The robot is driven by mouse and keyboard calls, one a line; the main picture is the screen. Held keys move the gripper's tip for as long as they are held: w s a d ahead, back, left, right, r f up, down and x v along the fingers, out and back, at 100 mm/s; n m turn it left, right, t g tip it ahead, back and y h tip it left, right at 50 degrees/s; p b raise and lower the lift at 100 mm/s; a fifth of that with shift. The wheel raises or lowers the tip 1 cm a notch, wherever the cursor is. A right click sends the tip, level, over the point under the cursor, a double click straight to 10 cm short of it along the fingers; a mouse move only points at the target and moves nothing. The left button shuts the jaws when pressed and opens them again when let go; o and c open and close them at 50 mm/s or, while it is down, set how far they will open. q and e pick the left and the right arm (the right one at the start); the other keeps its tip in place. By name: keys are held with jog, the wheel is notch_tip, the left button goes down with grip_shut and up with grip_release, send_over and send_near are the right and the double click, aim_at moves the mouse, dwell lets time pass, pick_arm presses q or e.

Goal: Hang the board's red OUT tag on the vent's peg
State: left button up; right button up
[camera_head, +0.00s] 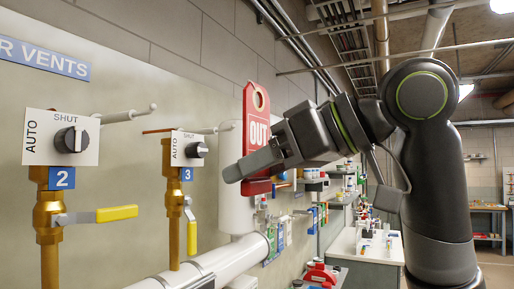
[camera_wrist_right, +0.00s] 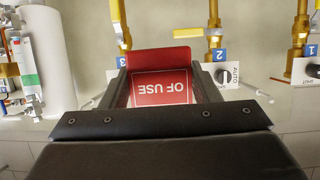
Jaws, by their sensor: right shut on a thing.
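The red OUT tag (camera_head: 258,110) is held upright, its hole at the top, by my right gripper (camera_head: 250,165). In the right wrist view the tag (camera_wrist_right: 160,90) shows upside-down "OF USE" lettering between the gripper's fingers (camera_wrist_right: 163,95). A white peg (camera_head: 130,115) with a knobbed end juts out beside vent 2's dial plate (camera_head: 52,137). Another peg (camera_head: 215,129) juts out beside vent 3's dial plate (camera_head: 178,149). Both pegs look bare. In the head view the tag is right of vent 3's peg; the gap in depth is unclear. My left gripper is not in view.
Brass valve pipes with yellow handles (camera_head: 116,213) and (camera_head: 192,238) stick out below the plates. A white cylinder (camera_head: 235,190) stands behind the tag, and a white pipe (camera_head: 215,260) runs low along the wall. A bench (camera_head: 350,260) stands farther back.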

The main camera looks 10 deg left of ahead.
jog(key=shift+s+a+r, duration=0.15)
jog(key=shift+s+r, duration=0.55)
jog(key=shift+r, duration=0.1)
jog(key=w+a+p, duration=0.2)
jog(key=w+a, duration=0.1)
jog(key=a, duration=0.4)
jog(key=shift+a, duration=0.15)
jog(key=shift+f, duration=0.1)
